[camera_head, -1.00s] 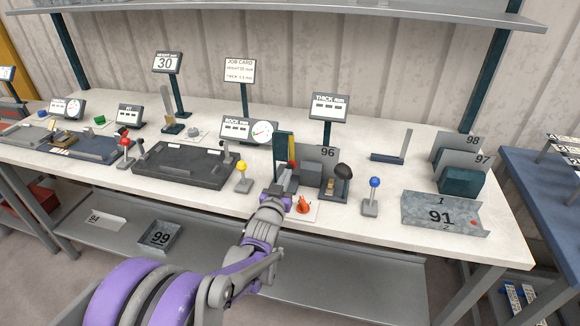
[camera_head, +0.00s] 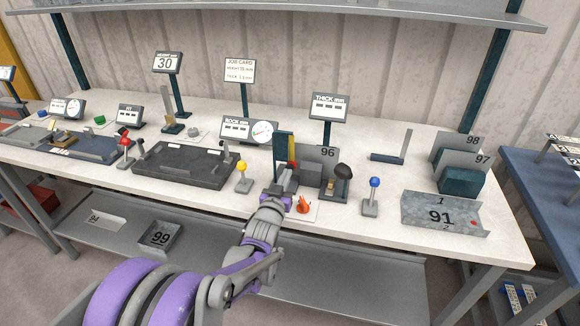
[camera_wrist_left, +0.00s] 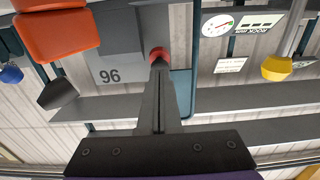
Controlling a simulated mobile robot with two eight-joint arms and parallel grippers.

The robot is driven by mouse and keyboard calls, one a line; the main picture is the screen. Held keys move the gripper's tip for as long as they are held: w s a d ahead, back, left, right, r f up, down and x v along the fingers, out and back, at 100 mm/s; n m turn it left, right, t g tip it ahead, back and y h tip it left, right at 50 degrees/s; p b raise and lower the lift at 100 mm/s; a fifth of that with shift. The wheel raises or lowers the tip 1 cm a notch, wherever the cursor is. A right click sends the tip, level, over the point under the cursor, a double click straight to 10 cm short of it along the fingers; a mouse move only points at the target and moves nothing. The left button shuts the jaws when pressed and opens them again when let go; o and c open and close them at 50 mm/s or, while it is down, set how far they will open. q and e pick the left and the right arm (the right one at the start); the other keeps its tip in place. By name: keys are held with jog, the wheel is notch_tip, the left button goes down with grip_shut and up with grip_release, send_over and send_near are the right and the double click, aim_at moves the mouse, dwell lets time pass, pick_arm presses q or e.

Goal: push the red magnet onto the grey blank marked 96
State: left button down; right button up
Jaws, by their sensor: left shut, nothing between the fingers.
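The grey blank marked 96 (camera_head: 327,154) stands upright behind a dark grey block on the bench. It shows upside down in the left wrist view (camera_wrist_left: 108,74). The red magnet (camera_wrist_left: 159,53) is a small rounded red piece right at my left fingertips, beside the blank's edge in that picture. I cannot tell whether it touches the blank. In the head view a bit of red (camera_head: 292,166) shows just beyond the gripper. My left gripper (camera_head: 284,184) is shut with nothing between its fingers; its closed fingers (camera_wrist_left: 160,72) point at the magnet. My right gripper is not in view.
An orange-red piece (camera_head: 304,205) stands on a white plate just right of my left gripper. A black-knobbed lever (camera_head: 343,172), a blue-knobbed post (camera_head: 374,183) and a yellow-knobbed post (camera_head: 242,166) stand nearby. A dark green post (camera_head: 283,147) rises behind the gripper.

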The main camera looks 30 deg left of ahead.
pick_arm(q)
jog(key=shift+x, duration=1.9)
dwell(0.5)
jog(key=shift+s, duration=0.1)
dwell(0.3)
jog(key=shift+v, duration=5.45)
jog(key=shift+s+d, duration=0.25)
jog(key=shift+d, duration=0.15)
jog(key=s+d+f+m+g+h+p, duration=0.1)
jog(key=s+d+g, duration=0.5)
jog(key=s, duration=0.6)
jog(key=s+d+f+m+g+h+p, duration=0.1)
jog(key=s+d+f+g+h+p, duration=0.2)
jog(key=s, duration=1)
jog(key=d+f+g, duration=0.2)
jog(key=d+g, duration=0.1)
jog(key=d, duration=0.1)
jog(key=shift+d+f+m, duration=0.2)
jog(key=shift+m, duration=0.2)
